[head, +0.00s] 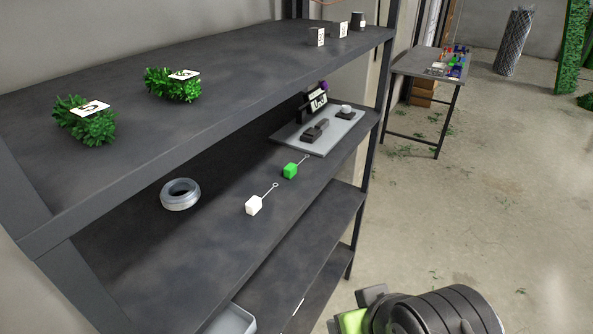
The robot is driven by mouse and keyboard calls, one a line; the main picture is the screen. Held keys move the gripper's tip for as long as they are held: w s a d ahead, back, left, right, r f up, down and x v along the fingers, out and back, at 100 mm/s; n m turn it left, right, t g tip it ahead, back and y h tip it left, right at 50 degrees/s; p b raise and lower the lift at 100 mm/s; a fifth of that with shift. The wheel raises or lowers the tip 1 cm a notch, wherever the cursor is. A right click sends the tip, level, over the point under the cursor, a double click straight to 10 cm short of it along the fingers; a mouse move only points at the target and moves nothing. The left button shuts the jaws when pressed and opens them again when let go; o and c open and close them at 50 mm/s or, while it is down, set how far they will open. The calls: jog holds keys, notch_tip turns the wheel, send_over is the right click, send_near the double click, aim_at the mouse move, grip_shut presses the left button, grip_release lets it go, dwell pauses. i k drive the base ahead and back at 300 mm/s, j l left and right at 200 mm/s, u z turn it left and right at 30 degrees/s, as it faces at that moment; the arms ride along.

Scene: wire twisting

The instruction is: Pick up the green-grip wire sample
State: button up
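The green-grip wire sample (290,171) lies on the middle shelf near its front edge. Part of my arm, dark with a bright green patch, shows at the bottom right, apart from the shelf. The fingertips of my gripper cannot be made out, so I see nothing held.
A grey wire coil (180,194) lies left on the same shelf (225,255). A grey tray (322,140) with dark devices stands behind the green sample. The upper shelf (225,85) overhangs the middle one and bears two green plants with labels. Open floor (470,210) lies to the right.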

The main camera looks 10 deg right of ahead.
aim_at(290, 169)
jog(key=i+l+u, duration=0.15)
jog(key=u, duration=0.35)
jog(key=i+l+u, duration=0.15)
jog(key=u, duration=0.3)
jog(key=i+l+u, duration=0.1)
jog(key=l+u, duration=0.25)
jog(key=u, duration=0.15)
